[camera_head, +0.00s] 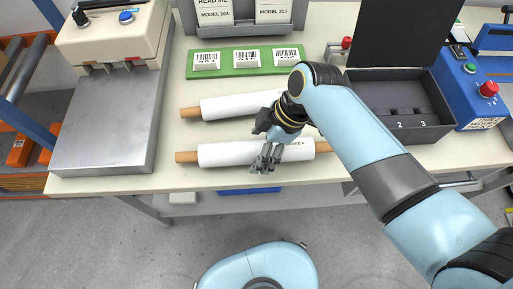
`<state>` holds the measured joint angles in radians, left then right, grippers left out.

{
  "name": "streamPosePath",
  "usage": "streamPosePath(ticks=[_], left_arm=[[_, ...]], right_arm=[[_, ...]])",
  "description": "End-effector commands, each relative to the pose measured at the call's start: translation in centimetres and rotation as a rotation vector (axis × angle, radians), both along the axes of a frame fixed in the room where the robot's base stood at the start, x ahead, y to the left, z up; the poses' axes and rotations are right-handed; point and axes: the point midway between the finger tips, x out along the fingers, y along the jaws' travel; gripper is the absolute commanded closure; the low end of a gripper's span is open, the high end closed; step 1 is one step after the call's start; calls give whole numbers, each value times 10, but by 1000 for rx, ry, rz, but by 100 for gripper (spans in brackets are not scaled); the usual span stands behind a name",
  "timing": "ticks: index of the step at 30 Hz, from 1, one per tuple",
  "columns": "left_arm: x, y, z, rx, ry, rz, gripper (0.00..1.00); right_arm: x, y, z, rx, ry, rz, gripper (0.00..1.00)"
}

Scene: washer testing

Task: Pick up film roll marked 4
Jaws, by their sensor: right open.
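Two white film rolls with brown core ends lie sideways on the pale table. The back film roll (230,107) has its right part hidden behind my right arm. The front film roll (228,154) lies nearer the table's front edge, and dark print shows near its right end. The print is too small to read surely. My right gripper (264,168) is open and points down at the front side of the front roll, right of its middle. It overlaps the roll in the picture; I cannot tell whether it touches. My left gripper is not in view.
A green board (243,70) with barcode labels lies behind the rolls. A grey machine (107,118) stands at left. A dark open case (436,122) marked 2 and 3 stands at right, beside a blue box (481,98) with a red button. A label holder (242,30) stands at the back.

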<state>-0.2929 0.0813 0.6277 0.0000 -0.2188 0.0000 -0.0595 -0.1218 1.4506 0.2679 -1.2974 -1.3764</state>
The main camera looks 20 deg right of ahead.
Motion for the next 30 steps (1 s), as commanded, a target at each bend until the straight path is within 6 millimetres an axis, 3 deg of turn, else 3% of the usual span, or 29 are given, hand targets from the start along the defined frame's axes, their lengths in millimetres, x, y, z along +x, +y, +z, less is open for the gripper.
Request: streamPosePath(ticks=[4, 12, 30], left_arm=[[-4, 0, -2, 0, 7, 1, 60], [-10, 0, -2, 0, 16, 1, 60], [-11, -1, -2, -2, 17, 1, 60]], right_arm=[[2, 7, -17, 0, 0, 0, 22], [2, 8, -19, 0, -1, 0, 23], [2, 8, -19, 0, -1, 0, 100]])
